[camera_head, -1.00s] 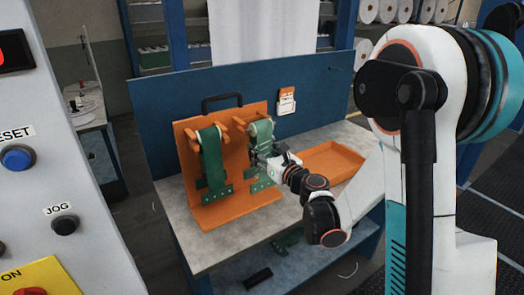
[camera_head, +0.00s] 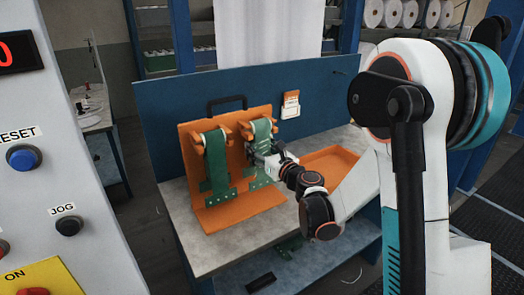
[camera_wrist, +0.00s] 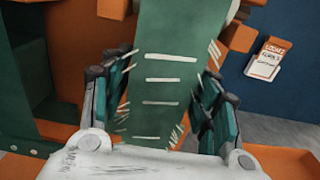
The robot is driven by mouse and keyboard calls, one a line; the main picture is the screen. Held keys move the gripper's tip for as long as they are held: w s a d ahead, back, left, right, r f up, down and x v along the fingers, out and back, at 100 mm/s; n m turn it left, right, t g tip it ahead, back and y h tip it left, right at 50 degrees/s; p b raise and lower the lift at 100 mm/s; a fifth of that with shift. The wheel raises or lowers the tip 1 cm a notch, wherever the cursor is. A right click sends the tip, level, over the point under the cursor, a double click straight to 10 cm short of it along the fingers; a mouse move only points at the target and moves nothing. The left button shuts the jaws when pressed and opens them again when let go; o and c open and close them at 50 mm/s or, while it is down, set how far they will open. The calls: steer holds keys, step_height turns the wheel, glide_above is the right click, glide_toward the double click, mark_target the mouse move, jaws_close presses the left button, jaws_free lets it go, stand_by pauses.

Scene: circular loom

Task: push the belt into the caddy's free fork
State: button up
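The orange caddy (camera_head: 243,199) stands on the bench with two forks at its top. A green belt hangs from the left fork (camera_head: 216,165). The belt in my gripper (camera_head: 263,131) is green with white cross marks, and its upper end is at the right fork (camera_head: 250,132). I cannot tell whether it is fully seated there. This belt fills the middle of the wrist view (camera_wrist: 168,70). My gripper (camera_head: 262,156) has one finger at each edge of the belt, apparently clamping it; in the wrist view the fingers (camera_wrist: 170,95) flank it. The belt's far side is hidden.
An orange tray (camera_head: 333,160) lies right of the caddy on the grey bench (camera_head: 212,248). A blue panel (camera_head: 175,105) rises behind, with an orange-and-white tag holder (camera_head: 291,104). A control box (camera_head: 48,130) stands at the near left.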

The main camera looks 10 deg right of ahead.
steer(key=shift+s+d, duration=0.1)
steer(key=shift+s, duration=0.05)
steer(key=v, duration=1.1)
steer(key=shift+s, duration=0.35)
steer(key=shift+r, duration=0.1)
steer(key=s+a+r+n+g, duration=0.1)
steer(key=s+a+n+g, duration=0.3)
steer(key=n, duration=0.4)
steer(key=s+a+n+g, duration=0.2)
steer(key=s+a+n, duration=0.2)
steer(key=s+n, duration=0.4)
steer(key=s+d+n+g+h, duration=0.2)
steer(key=s+d+n, duration=0.1)
steer(key=s+n, duration=0.4)
steer(key=s+d+f+n+g+h, duration=0.1)
steer(key=s+d+n+g+h, duration=0.1)
steer(key=s+n, duration=0.6)
steer(key=shift+d+f+n+h, duration=0.3)
steer(key=shift+d+n+h, duration=0.15)
steer(key=shift+h, duration=0.25)
